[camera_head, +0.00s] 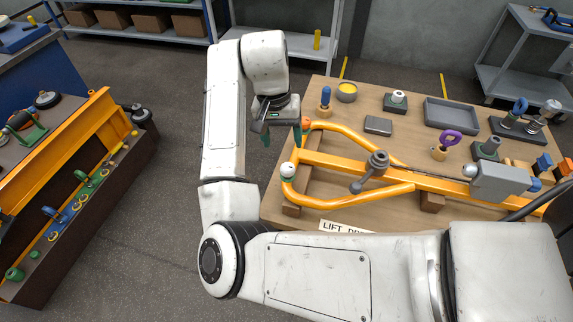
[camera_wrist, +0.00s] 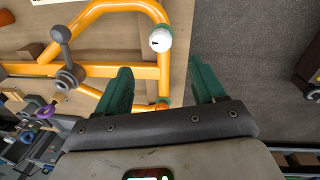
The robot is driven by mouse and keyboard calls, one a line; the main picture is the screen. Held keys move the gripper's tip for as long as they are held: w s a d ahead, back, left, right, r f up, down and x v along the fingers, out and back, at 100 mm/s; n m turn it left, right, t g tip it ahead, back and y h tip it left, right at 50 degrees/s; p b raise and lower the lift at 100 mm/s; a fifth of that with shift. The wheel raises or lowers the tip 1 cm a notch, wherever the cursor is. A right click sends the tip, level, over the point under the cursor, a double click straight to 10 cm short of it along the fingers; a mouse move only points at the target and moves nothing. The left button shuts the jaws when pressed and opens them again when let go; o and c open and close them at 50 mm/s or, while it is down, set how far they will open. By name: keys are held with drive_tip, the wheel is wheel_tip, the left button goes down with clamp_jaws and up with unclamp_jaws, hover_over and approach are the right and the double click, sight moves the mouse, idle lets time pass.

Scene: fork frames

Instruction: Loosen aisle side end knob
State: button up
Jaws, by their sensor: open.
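A yellow tubular frame (camera_head: 340,162) lies on the workbench. Its rounded end has a white knob (camera_head: 288,170) at the near corner and an orange knob (camera_head: 305,122) at the far corner. The white knob also shows in the wrist view (camera_wrist: 160,39), beyond the fingertips. The orange knob (camera_wrist: 162,103) shows there partly, close to the fingers. I cannot tell from the frames which knob is the aisle side one. My gripper (camera_wrist: 160,68) has green fingers, spread and empty, above the bench's left edge; it also shows in the head view (camera_head: 282,145).
A grey lever with a ball end (camera_head: 370,172) stands on the frame. A blue-handled tool (camera_head: 326,98), yellow cup (camera_head: 347,91), grey tray (camera_head: 450,115) and purple-ringed part (camera_head: 447,145) stand behind. An orange rack (camera_head: 70,170) is at left, with clear floor between it and the bench.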

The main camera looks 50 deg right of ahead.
sight(287, 168)
drive_tip(key=f, duration=0.7)
drive_tip(key=s+f+b, duration=0.1)
drive_tip(key=f, duration=0.2)
drive_tip(key=shift+d+f, duration=0.2)
drive_tip(key=shift+f, duration=0.15)
drive_tip(key=c, duration=1.1)
drive_tip(key=shift+s, duration=0.1)
